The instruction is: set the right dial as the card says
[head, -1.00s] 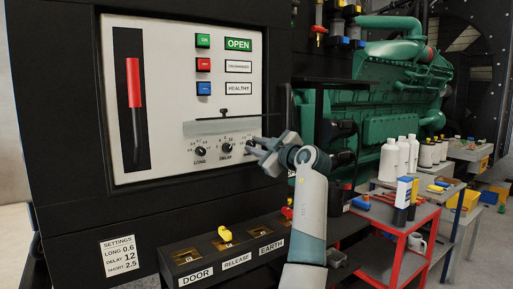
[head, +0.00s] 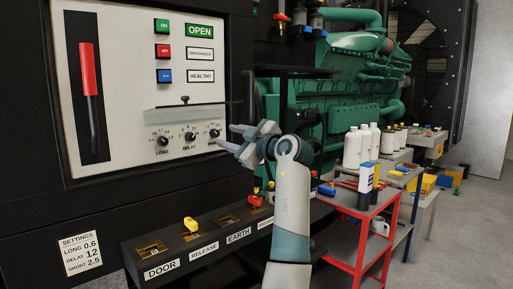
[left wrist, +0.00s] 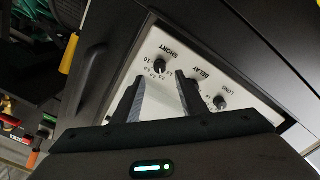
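The right dial, labelled SHORT, is a black knob (head: 214,133) at the right end of a row of three on the white panel (head: 120,150). It also shows in the left wrist view (left wrist: 160,67); its pointer is too small to read. The DELAY dial (head: 190,137) and LONG dial (head: 163,141) are to its left. The settings card (head: 82,252) reads LONG 0.6, DELAY 12, SHORT 2.5. My left gripper (head: 236,138) is open and empty, just right of the SHORT dial and apart from it. Its fingers (left wrist: 160,100) partly hide the dial row in the wrist view. My right gripper is not visible.
A clear cover (head: 185,116) stands raised above the dials. Below is a ledge with labelled slots and a yellow key (head: 190,225). A red cart (head: 350,215) with bottles and tools stands at right. Grey floor is free at far right.

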